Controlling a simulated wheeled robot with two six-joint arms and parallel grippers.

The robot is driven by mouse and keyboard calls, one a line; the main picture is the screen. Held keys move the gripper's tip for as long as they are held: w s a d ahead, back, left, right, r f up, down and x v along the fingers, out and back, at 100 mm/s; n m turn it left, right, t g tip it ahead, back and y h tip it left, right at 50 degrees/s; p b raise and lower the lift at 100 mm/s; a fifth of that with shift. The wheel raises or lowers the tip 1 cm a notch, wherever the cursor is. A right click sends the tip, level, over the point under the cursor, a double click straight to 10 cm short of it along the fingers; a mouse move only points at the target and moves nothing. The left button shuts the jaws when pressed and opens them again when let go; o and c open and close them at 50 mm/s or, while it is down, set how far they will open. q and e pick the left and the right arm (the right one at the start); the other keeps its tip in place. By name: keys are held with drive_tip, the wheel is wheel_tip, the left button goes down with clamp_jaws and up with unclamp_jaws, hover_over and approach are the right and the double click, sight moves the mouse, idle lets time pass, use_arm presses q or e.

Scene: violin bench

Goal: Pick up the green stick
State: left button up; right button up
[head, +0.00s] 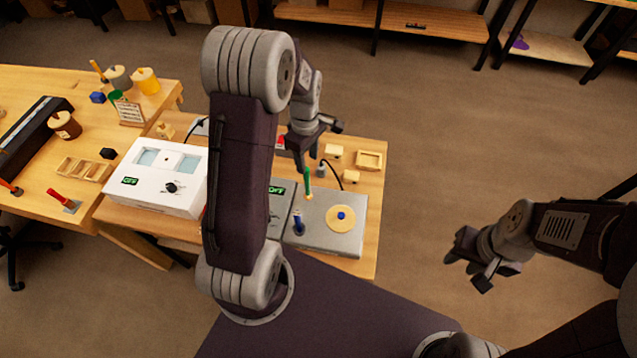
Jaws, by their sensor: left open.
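The green stick (308,182) stands near upright at the back of the grey metal plate (350,245), its lower end pale. My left gripper (315,150) is open just above and behind the stick's top, pointing down. Its fingers are small in view, and I cannot tell whether one touches the stick. My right gripper (471,268) hangs over the floor at the right, away from the bench, with its fingers apart and nothing between them.
My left arm hides the bench's middle. Floor at right is free.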

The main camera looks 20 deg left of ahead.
sight(307, 176)
use_arm(q)
drive_tip(key=f, duration=0.3)
drive_tip(key=shift+s+a+f+p, duration=0.15)
drive_tip(key=shift+a+f+p, duration=0.05)
drive_tip(key=shift+f+p, duration=0.1)
drive_tip(key=shift+w+d+f, duration=0.1)
drive_tip(key=shift+w+d, duration=0.1)
drive_tip(key=f+p, duration=0.1)
drive_tip(key=f, duration=0.4)
drive_tip(key=shift+a+f, duration=0.1)
drive_tip(key=shift+a, duration=0.1)
drive_tip(key=shift+s, duration=0.1)
clamp_jaws()
use_arm(e)
drive_tip(key=shift+s+a+r, duration=0.1)
drive_tip(key=shift+a+r, duration=0.05)
drive_tip(key=shift+r, duration=0.35)
drive_tip(key=shift+s+a+r, duration=0.1)
drive_tip(key=shift+r, duration=0.4)
